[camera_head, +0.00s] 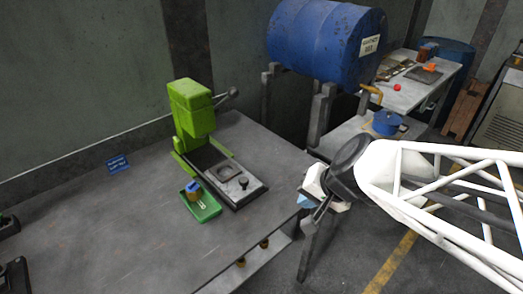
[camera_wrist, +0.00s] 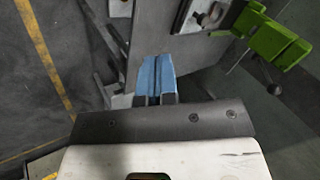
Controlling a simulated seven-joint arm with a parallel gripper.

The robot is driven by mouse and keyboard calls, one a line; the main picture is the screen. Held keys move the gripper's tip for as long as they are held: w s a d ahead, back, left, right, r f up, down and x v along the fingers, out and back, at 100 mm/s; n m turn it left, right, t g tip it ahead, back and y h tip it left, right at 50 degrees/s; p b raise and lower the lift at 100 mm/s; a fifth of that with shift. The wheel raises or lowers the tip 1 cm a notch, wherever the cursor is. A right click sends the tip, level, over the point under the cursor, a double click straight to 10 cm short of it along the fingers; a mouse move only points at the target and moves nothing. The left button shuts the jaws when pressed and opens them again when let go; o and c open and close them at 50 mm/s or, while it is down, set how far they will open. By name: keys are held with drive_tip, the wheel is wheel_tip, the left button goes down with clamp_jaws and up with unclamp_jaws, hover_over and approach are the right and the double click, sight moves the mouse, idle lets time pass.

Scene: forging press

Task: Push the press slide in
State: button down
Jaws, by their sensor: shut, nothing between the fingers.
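The green press (camera_head: 192,110) stands on the grey bench, and it also shows at the upper right of the wrist view (camera_wrist: 272,40). Part of the slide shows at the top of the wrist view (camera_wrist: 203,18). My gripper (camera_head: 305,202) has blue fingertips and is off the bench's right edge, to the right of the slide and apart from it. In the wrist view the fingers (camera_wrist: 154,66) are together and empty.
A green tray (camera_head: 205,208) holding a small blue and tan item sits left of the slide. A lever with a ball end (camera_head: 233,92) sticks out from the press. The bench (camera_head: 120,235) is mostly clear at front left.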

sight(226, 173)
drive_tip(key=w+a+f+m+t, duration=0.1)
drive_tip(key=w+a+f+m, duration=0.1)
drive_tip(key=f, duration=0.3)
drive_tip(key=w+a+f+m+t+y, duration=0.1)
drive_tip(key=w+a+f+m, duration=0.1)
drive_tip(key=w+f, duration=0.3)
drive_tip(key=shift+w+a+m, duration=0.25)
drive_tip(key=shift+a+m, duration=0.15)
drive_tip(key=shift+m, duration=0.3)
drive_tip(key=shift+f, duration=0.1)
drive_tip(key=x, duration=1)
drive_tip(key=shift+w+a, duration=0.15)
drive_tip(key=shift+a, duration=0.05)
drive_tip(key=shift+w+a+r, duration=0.2)
drive_tip(key=shift+w+a, duration=1.1)
drive_tip(key=shift+w, duration=0.1)
drive_tip(key=w+a, duration=0.9)
drive_tip(key=shift+w+a, duration=0.35)
drive_tip(key=shift+a, duration=0.05)
